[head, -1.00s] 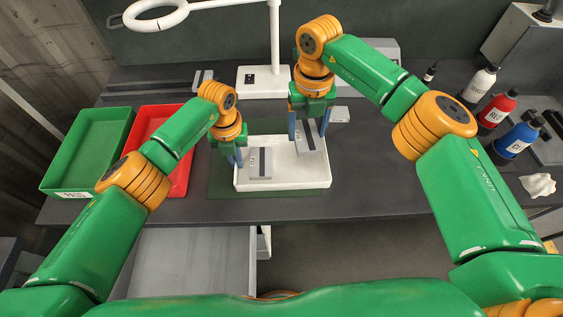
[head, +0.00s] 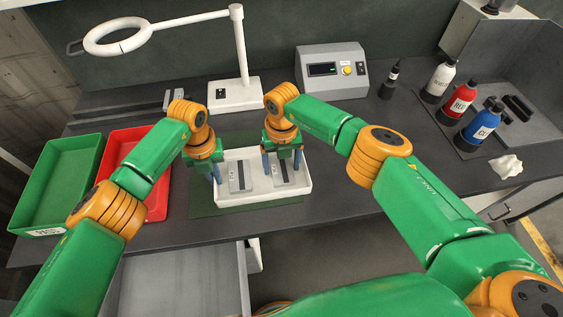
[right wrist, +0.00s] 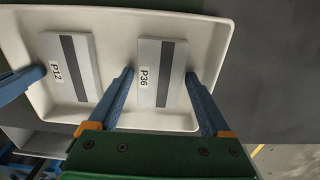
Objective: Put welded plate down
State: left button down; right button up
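The plate marked P36 (right wrist: 163,73) is grey with a dark stripe and lies in a white tray (right wrist: 218,42). The plate also shows in the head view (head: 284,174). My right gripper (right wrist: 160,74) has one finger on each side of P36, with slight gaps, and looks open. A similar plate, P12 (right wrist: 72,68), lies beside it in the tray (head: 250,198). My left gripper (head: 216,174) is at the tray's left rim, left of P12. One of its fingers reaches over that rim; whether it is open or shut is unclear.
A green bin (head: 55,185) and a red bin (head: 155,207) stand at left. A ring lamp on a white base (head: 234,97) and a grey control box (head: 331,72) stand behind. Several bottles, one red (head: 459,101), are at right.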

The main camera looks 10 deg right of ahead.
aim_at(282, 168)
jog(key=shift+o, duration=0.7)
notch_tip(282, 168, up, 12)
jog(key=shift+r, duration=0.15)
pick_arm(q)
jog(key=c, duration=1)
grip_release()
jog(key=shift+s, duration=0.1)
pick_arm(e)
jog(key=shift+s, duration=0.1)
